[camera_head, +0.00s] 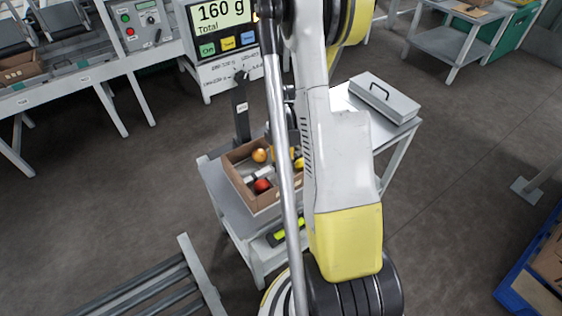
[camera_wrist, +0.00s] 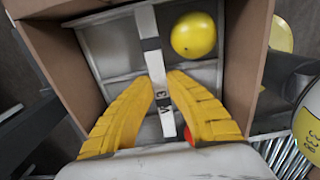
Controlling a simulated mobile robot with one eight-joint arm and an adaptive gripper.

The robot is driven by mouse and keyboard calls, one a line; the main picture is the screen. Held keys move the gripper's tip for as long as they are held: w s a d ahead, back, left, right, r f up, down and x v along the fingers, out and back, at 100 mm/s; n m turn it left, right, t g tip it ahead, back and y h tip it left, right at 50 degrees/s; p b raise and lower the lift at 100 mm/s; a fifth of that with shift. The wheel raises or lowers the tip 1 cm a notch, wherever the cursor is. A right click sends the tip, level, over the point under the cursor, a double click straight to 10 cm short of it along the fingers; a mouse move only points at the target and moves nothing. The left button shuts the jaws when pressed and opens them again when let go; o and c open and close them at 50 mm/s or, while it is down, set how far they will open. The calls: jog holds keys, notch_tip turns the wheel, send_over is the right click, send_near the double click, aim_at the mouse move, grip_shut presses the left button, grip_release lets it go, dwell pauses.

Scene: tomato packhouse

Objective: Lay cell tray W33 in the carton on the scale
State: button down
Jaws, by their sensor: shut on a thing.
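The brown carton (camera_head: 233,179) stands on the scale's platform, beside the scale post. It also shows in the wrist view (camera_wrist: 241,60). A pale grey cell tray (camera_wrist: 103,42) is inside the carton walls; whether it rests on the carton's floor I cannot tell. Its white centre strip (camera_wrist: 151,45) has dark bands and a partly hidden label. My gripper (camera_wrist: 162,84) is shut on this strip, one yellow finger on each side. A yellow tomato (camera_wrist: 194,35) sits in a cell; a red tomato (camera_wrist: 188,134) is mostly hidden. In the head view my arm hides part of the carton.
The scale display (camera_head: 222,15) reads 160 g Total. A grey lidded box (camera_head: 385,97) lies on the bench behind my arm. A roller rack (camera_head: 150,290) is at the lower left. A blue crate (camera_head: 520,270) stands at the right edge. Floor between is clear.

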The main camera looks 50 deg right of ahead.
jog(key=shift+f, duration=0.65)
jog(key=c, duration=1.4)
grip_release()
jog(key=shift+c, duration=0.5)
jog(key=shift+c, duration=1.2)
jog(key=shift+r, duration=0.1)
jog(key=shift+r+p, duration=2.8)
jog(key=shift+r, duration=1.35)
